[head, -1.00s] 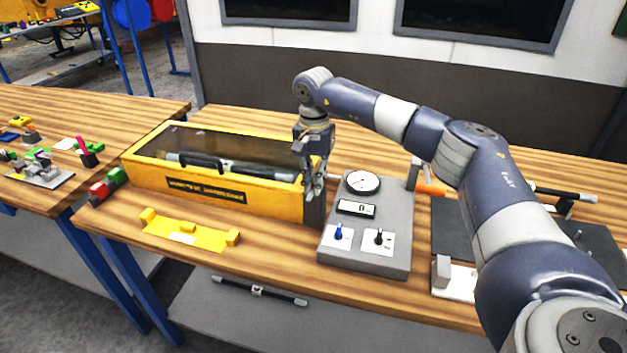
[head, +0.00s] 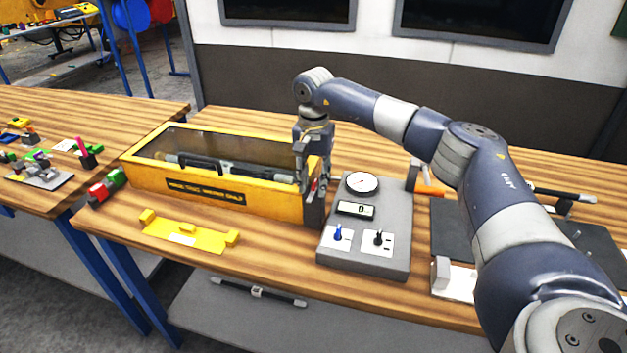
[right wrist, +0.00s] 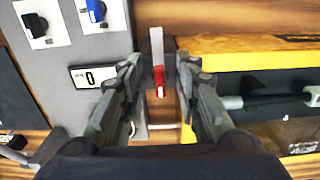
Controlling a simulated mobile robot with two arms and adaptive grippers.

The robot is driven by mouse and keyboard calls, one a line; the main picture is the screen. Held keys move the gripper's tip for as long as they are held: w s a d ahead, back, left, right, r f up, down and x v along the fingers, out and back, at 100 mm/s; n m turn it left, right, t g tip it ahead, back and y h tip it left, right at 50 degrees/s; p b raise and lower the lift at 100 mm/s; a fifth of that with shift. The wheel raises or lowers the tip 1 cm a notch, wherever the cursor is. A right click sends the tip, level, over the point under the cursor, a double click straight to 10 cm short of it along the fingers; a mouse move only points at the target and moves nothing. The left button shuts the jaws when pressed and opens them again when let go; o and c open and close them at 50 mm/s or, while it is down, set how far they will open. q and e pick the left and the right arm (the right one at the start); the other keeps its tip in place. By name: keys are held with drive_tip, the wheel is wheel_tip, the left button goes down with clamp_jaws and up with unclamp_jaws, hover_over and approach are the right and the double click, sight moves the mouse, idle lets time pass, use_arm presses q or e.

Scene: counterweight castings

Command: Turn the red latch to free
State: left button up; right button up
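The red latch (right wrist: 159,80) shows in the right wrist view as a red tab on a pale grey bar, at the end of the yellow box (right wrist: 215,52). In the head view a bit of the latch (head: 314,185) shows beside my fingers, at the right end of the box (head: 232,202). My right gripper (right wrist: 159,62) is open, with one finger on each side of the latch and gaps between. In the head view the right gripper (head: 311,178) hangs at that box end, its fingers partly overlapping the latch. My left gripper is not in view.
A grey panel (head: 372,235) with a dial, display and two switches stands close right of the box. A yellow bracket (head: 190,234) lies in front. Red and green blocks (head: 107,187) sit left of the box. An orange-handled tool (head: 430,190) lies behind my right arm.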

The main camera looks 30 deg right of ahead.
sight(314, 184)
wheel_tip(314, 184, up, 12)
idle(0.6)
idle(0.4)
